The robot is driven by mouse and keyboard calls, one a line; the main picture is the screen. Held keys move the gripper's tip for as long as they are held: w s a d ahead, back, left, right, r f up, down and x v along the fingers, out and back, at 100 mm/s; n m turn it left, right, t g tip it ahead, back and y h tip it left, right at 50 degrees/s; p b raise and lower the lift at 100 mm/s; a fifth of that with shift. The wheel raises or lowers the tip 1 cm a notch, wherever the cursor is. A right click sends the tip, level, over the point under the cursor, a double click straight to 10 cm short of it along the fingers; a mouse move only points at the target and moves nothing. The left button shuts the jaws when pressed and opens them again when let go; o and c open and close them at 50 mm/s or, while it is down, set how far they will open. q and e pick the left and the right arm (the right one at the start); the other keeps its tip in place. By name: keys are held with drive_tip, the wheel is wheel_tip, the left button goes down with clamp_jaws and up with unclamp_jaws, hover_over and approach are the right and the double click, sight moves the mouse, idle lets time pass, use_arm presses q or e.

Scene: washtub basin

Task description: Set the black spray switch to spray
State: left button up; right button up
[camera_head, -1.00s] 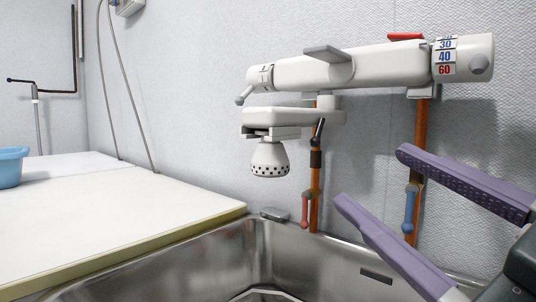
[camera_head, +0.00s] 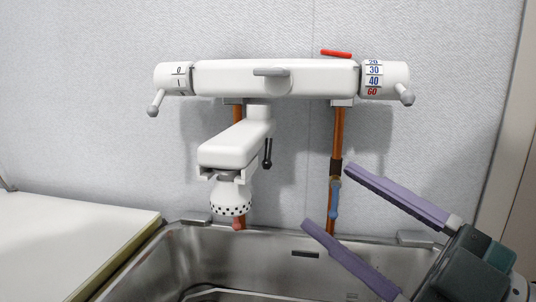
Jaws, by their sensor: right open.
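The black spray switch (camera_head: 267,153) is a small dark lever hanging down on the right side of the white spout (camera_head: 235,140), near its base under the mixer body. The spray head (camera_head: 231,197), white with black dots, hangs below the spout's front end. My right gripper (camera_head: 328,198) is at the lower right, its two purple fingers spread wide with nothing between them. Its fingertips are to the right of the switch and lower, apart from it. My left gripper is not in view.
The white mixer body (camera_head: 315,77) has a temperature knob (camera_head: 384,80) and a flow knob (camera_head: 173,77). A copper pipe with a blue valve (camera_head: 335,200) stands behind the gripper. The steel basin (camera_head: 265,247) lies below, with a white counter (camera_head: 70,240) at left.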

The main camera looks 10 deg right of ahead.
sight(270, 156)
drive_tip(key=x, duration=0.9)
drive_tip(key=shift+s, duration=0.1)
clamp_jaws()
